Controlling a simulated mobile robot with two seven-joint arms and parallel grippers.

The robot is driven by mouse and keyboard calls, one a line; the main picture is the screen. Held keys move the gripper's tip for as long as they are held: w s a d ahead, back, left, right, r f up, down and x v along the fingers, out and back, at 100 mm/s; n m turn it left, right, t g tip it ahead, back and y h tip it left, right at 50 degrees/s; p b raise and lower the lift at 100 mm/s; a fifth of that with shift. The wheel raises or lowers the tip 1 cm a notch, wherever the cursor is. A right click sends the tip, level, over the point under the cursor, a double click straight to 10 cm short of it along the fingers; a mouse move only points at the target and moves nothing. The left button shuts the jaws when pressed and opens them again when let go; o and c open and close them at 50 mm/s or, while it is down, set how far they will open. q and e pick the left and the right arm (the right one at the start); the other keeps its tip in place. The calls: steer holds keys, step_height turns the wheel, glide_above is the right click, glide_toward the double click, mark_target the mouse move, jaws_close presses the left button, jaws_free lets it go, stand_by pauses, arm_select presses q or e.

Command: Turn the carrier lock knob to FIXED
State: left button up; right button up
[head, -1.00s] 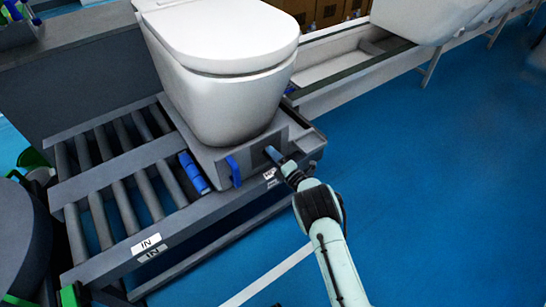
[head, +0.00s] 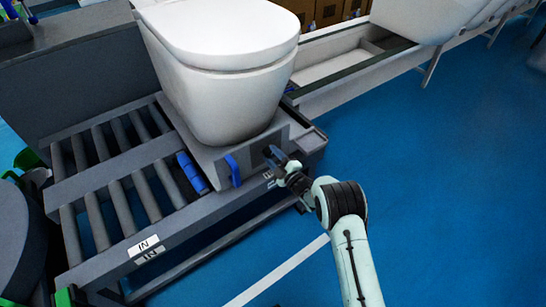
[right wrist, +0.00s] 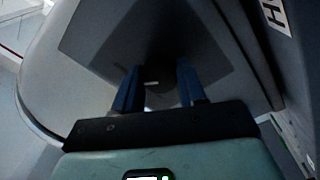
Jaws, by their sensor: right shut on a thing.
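My right gripper (head: 272,154) is at the front face of the grey carrier (head: 250,158) under the white toilet (head: 225,90). It is shut on the carrier lock knob, which it mostly hides in the head view. In the right wrist view the two blue fingers of my right gripper (right wrist: 158,82) stand on either side of the dark knob (right wrist: 154,98), against the dark carrier panel (right wrist: 105,45). The knob's pointer and the FIXED marking cannot be made out. My left gripper is not in view.
A blue handle (head: 233,170) sits on the carrier face, left of my gripper. A blue cylinder (head: 192,172) lies by the rollers (head: 120,207) of the conveyor marked IN. The blue floor (head: 440,190) at right is open.

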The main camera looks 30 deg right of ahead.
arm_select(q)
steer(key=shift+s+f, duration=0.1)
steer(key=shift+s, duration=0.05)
arm_select(e)
steer(key=shift+m, duration=0.3)
steer(key=o, duration=1.1)
steer(key=shift+c, duration=0.2)
arm_select(q)
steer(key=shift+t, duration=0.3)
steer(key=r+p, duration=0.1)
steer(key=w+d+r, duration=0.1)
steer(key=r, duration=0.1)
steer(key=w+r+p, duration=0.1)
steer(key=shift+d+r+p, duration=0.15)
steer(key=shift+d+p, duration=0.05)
steer(key=shift+p, duration=0.15)
arm_select(e)
steer(key=s+d, duration=0.1)
steer(key=s, duration=1.2)
steer(key=shift+s+f, duration=0.15)
steer(key=shift+f, duration=0.25)
